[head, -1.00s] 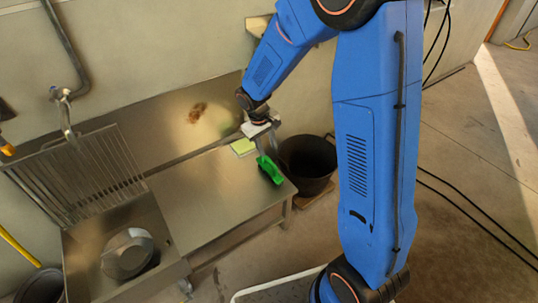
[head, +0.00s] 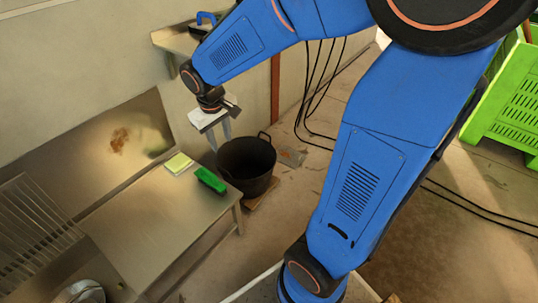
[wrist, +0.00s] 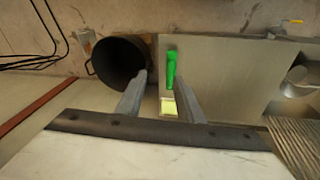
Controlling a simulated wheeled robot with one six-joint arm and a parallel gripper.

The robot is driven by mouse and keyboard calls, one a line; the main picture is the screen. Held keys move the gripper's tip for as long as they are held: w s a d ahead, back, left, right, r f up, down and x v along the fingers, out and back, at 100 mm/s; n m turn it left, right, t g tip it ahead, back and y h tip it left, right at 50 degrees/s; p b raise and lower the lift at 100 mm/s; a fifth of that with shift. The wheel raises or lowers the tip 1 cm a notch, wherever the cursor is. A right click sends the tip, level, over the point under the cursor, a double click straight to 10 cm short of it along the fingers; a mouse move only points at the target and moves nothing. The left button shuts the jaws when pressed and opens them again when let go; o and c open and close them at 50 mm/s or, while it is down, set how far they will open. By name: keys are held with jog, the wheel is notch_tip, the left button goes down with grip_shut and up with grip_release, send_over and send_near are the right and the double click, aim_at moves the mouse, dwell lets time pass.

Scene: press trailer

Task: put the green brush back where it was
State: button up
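The green brush (head: 211,180) lies on the right end of the steel table (head: 150,215), close to the table's edge by the bucket. It also shows in the wrist view (wrist: 171,68). A yellow-and-white sponge (head: 178,163) lies beside it, apart from it; in the wrist view the sponge (wrist: 168,106) is nearer to my fingers. My gripper (head: 219,142) is in the air near the wall, above and behind the brush. In the wrist view its two fingers (wrist: 159,80) are spread with nothing between them.
A black bucket (head: 246,166) stands on the floor just beyond the table's right end. A wall shelf (head: 178,40) with a dark pan is behind my arm. A drying rack (head: 38,225) and sink are at left. A green crate (head: 508,110) is at far right.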

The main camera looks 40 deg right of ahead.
jog(key=s+d+r+t, duration=0.1)
jog(key=s+r, duration=0.1)
jog(key=s, duration=0.5)
jog(key=s+d+r+m+t, duration=0.1)
jog(key=s+r, duration=0.2)
jog(key=s, duration=0.4)
jog(key=s+d+r+m+y, duration=0.1)
jog(key=s+r, duration=0.2)
jog(key=s, duration=0.4)
jog(key=shift+s+d+t, duration=0.2)
jog(key=shift+d+t, duration=0.1)
jog(key=shift+t, duration=0.1)
